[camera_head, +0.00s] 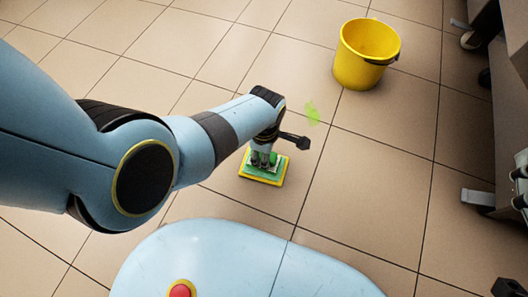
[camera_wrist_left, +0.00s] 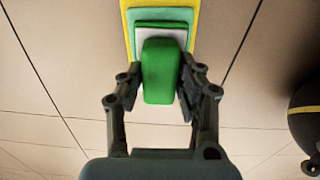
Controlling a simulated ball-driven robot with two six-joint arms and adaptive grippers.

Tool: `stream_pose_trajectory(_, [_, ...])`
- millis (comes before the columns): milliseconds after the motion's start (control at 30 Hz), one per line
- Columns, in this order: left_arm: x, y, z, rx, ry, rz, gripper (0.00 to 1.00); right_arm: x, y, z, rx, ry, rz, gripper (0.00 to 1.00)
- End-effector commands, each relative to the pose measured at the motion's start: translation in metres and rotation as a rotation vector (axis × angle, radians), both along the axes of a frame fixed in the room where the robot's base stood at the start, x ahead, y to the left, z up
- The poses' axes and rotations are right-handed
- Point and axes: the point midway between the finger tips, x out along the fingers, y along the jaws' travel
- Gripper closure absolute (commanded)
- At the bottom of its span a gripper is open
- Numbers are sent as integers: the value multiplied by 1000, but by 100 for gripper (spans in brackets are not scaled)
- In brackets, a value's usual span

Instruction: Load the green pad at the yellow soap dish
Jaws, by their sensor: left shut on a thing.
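The yellow soap dish (camera_head: 262,181) lies on the tiled floor below my left gripper (camera_head: 263,160). In the left wrist view the dish (camera_wrist_left: 127,14) is at the top, with green and pale layers inside its outline. The green pad (camera_wrist_left: 161,72) is a bright green block between the two fingers of my left gripper (camera_wrist_left: 160,84), which is shut on it. The pad overlaps the dish in that view; whether it touches what lies beneath cannot be told. In the head view the fingers partly hide the pad.
A yellow bucket (camera_head: 366,55) stands on the floor at the upper right. A translucent green stain (camera_head: 313,113) is on the tiles near the gripper. Wheeled grey equipment (camera_head: 500,110) lines the right edge. The floor between dish and bucket is otherwise clear.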

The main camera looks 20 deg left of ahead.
Motion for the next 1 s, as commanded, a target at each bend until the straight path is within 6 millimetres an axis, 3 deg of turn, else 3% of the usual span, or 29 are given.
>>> stream_pose_trajectory(1000, [0,0,-8,0,1,0,91,-1,0,-9,0,11,0,60])
